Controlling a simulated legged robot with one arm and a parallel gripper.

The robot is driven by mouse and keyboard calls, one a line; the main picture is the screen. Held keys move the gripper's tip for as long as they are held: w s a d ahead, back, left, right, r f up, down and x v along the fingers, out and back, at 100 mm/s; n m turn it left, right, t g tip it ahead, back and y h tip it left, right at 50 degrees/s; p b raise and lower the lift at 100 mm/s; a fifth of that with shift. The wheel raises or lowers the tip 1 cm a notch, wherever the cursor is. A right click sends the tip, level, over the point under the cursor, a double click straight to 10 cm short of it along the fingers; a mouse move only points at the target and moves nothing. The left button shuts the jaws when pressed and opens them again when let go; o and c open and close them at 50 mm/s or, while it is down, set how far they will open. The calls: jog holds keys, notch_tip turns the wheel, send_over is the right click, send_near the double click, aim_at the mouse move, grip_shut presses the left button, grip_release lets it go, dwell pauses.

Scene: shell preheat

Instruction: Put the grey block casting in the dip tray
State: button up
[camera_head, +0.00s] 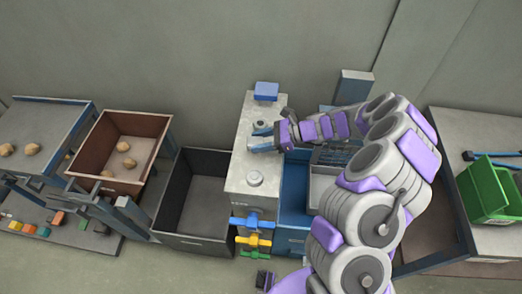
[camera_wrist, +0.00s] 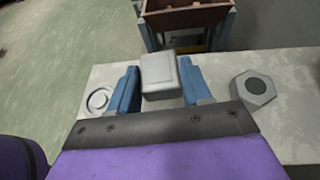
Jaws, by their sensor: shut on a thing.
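The grey block casting (camera_wrist: 160,75) sits between the two blue fingers of my gripper (camera_wrist: 160,88) in the wrist view. My gripper is shut on it, over the pale bench top (camera_wrist: 285,125). In the head view my gripper (camera_head: 262,136) reaches in from the right over the narrow grey bench (camera_head: 240,180). The block is small there, between the fingers, and I cannot tell if it touches the bench. A light grey tray (camera_head: 318,190) in a blue frame stands right of the bench, partly hidden by my arm. I cannot tell for sure whether it is the dip tray.
Left are a dark open bin (camera_head: 190,240) and a brown box (camera_head: 122,185). A green crate (camera_head: 487,190) stands far right.

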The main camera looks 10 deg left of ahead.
aim_at(263, 154)
jog(key=shift+a+f, duration=0.1)
jog(key=shift+f, duration=0.2)
jog(key=shift+d+f+b, duration=0.2)
jog(key=shift+d+f, duration=0.2)
jog(key=shift+f, duration=0.5)
jog(key=shift+d+f+b, duration=0.15)
jog(key=shift+d+f, duration=0.25)
jog(key=shift+f, duration=0.45)
jog(key=shift+a, duration=0.3)
jog(key=shift+a+f, duration=0.15)
jog(key=shift+a, duration=0.05)
jog(key=o, duration=0.9)
jog(key=shift+a, duration=0.1)
jog(key=shift+o, duration=1.2)
jog(key=shift+d, duration=0.45)
jog(key=shift+a+f+b, duration=0.1)
jog(key=shift+b, duration=0.25)
jog(key=p+v, duration=0.5)
jog(key=v, duration=1.2)
jog(key=shift+w, duration=0.3)
